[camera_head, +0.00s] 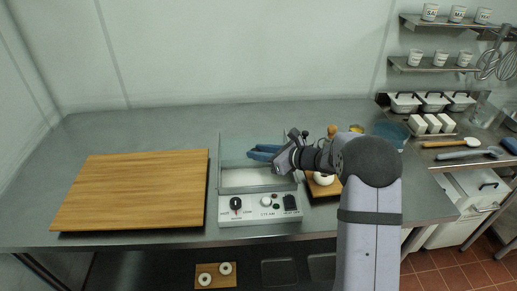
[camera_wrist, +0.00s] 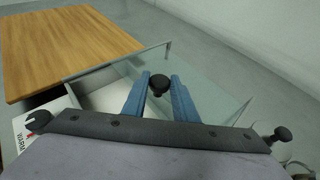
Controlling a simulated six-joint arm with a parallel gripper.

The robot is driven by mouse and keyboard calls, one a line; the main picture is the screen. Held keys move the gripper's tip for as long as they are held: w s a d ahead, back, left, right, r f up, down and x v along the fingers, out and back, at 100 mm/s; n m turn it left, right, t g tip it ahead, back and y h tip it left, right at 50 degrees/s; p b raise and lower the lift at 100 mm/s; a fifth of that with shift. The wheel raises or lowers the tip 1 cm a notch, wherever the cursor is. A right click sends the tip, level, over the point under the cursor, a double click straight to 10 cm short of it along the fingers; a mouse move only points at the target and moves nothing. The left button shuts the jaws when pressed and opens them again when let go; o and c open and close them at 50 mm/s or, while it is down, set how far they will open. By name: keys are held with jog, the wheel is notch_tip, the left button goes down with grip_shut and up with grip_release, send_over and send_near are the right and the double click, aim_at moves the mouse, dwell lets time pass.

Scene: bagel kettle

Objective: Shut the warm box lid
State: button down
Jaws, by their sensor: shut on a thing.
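The warm box (camera_head: 228,215) stands in the middle of the steel counter, with a white control panel of knobs and switches along its front. Its glass lid (camera_head: 232,147) shows over the rear part and looks raised; its exact angle is hard to tell. The pale inside of the box shows in front of it. In the wrist view the clear lid (camera_wrist: 215,85) spreads around the fingers. My gripper (camera_head: 262,152) has blue fingers, also in the wrist view (camera_wrist: 158,90). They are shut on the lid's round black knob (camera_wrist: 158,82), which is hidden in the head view.
A wooden board (camera_head: 135,190) lies just left of the box. Right of it, partly behind my arm, a small board (camera_head: 325,190) holds a white ring-shaped thing. A blue bowl (camera_head: 390,132) and white lidded containers (camera_head: 432,103) stand further right. Behind the box the counter is bare.

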jog(key=s+b, duration=0.3)
jog(key=s, duration=0.6)
jog(key=shift+s, duration=0.45)
jog(key=c, duration=1.7)
grip_release()
jog(key=shift+f, duration=0.1)
jog(key=shift+o, duration=1.3)
jog(key=shift+s, duration=0.2)
jog(key=shift+w, duration=0.1)
jog(key=b+v, duration=0.1)
jog(key=v, duration=0.6)
